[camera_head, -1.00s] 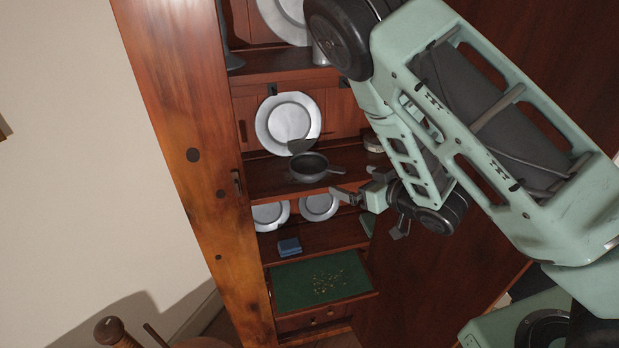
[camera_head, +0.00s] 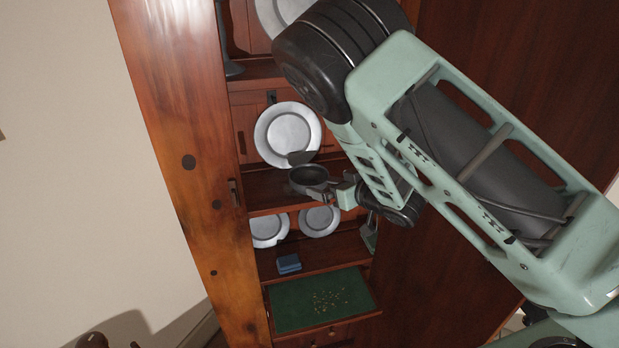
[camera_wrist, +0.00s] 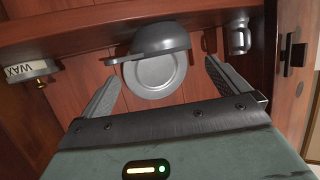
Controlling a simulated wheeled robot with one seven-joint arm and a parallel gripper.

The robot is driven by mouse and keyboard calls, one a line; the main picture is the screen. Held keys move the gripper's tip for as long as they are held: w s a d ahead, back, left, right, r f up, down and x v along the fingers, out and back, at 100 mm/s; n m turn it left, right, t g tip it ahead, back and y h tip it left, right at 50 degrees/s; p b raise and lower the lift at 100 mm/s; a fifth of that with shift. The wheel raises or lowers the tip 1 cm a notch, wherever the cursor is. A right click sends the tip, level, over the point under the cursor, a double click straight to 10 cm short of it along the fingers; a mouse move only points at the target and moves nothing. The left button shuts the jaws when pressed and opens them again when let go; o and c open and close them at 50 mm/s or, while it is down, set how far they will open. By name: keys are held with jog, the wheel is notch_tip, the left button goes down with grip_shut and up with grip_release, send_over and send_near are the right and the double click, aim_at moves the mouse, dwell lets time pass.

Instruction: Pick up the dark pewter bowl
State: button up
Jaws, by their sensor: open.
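The dark pewter bowl (camera_head: 309,177), with a short side handle, sits on the middle shelf in front of a large pale plate (camera_head: 288,135). In the wrist view, which looks upside down, the bowl (camera_wrist: 162,38) appears near the top centre with its handle to the left. My gripper (camera_head: 340,189) is at the bowl's right side in the head view, its fingertips partly hidden there. In the wrist view my gripper (camera_wrist: 161,70) is open and empty, one finger on each side of the picture, with the bowl ahead between them. I cannot tell whether a finger touches it.
A tin marked WAX (camera_wrist: 32,70) and a small metal vessel (camera_wrist: 239,38) flank the bowl on the shelf. Below are two plates (camera_head: 319,220), a blue box (camera_head: 288,263) and a green-lined pull-out surface (camera_head: 320,300). The cabinet side panel (camera_head: 185,190) bounds the left.

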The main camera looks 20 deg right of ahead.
aim_at(313, 178)
jog(key=shift+p+x, duration=1)
jog(key=shift+x, duration=2.15)
jog(key=c, duration=0.8)
jog(key=shift+o, duration=0.2)
jog(key=shift+r, duration=0.1)
